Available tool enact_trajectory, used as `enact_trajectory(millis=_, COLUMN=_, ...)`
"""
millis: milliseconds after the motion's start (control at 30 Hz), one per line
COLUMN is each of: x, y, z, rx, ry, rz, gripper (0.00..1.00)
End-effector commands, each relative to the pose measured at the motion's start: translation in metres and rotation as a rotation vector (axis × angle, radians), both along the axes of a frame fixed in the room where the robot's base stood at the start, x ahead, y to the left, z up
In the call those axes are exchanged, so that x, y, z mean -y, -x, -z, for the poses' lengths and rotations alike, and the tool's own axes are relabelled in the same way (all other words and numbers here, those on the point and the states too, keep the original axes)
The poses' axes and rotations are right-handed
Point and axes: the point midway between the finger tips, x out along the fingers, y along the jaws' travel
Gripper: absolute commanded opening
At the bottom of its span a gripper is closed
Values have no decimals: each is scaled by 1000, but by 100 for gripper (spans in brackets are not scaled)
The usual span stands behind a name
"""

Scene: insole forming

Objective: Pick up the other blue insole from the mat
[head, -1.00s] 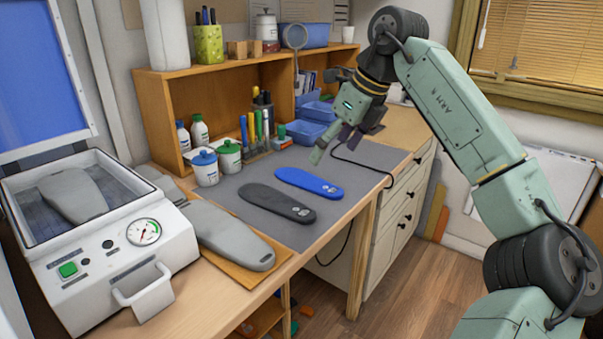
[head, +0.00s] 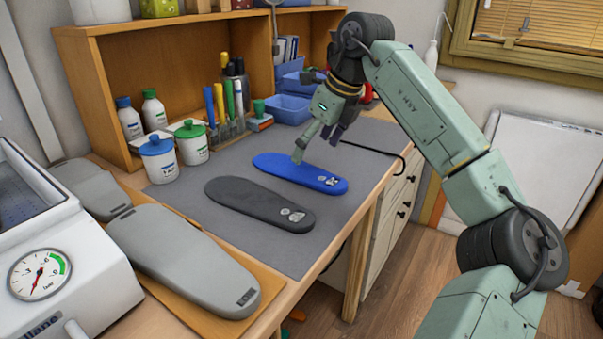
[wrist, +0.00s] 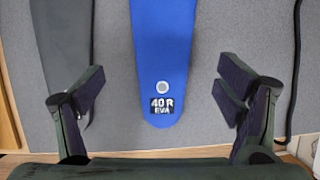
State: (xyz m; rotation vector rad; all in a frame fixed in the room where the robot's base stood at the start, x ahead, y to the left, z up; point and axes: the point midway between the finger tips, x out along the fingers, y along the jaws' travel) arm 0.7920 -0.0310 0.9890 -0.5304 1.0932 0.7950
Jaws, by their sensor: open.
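The blue insole (head: 290,170) lies flat on the grey mat (head: 225,232), right of a dark grey insole (head: 250,200). In the wrist view the blue insole (wrist: 165,60) runs up the middle, its end marked "40 R EVA" with a round dot. My gripper (head: 315,148) is open above the blue insole in the head view. In the wrist view the gripper's fingers (wrist: 158,105) are spread wide to either side of the blue insole's labelled end, with nothing between them held.
Two grey foot forms (head: 190,258) lie on a wooden board at the left, near a white press with a gauge (head: 40,275). Lidded pots (head: 160,160), bottles and a pen holder stand behind the mat. A black cable (head: 370,152) lies at the right.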

Motion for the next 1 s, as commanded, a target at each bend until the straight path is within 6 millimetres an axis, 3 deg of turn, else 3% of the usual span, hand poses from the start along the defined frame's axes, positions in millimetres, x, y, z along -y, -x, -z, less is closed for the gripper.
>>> enact_trajectory(millis=233, x=-7, y=-6, z=18, rx=-1, ry=-2, rz=-1, gripper=86)
enact_trajectory(millis=500, x=-18, y=-17, z=52, rx=0, ry=-1, rz=-1, gripper=86)
enact_trajectory(millis=1000, x=-19, y=-18, z=57, rx=1, ry=1, rz=0, gripper=86)
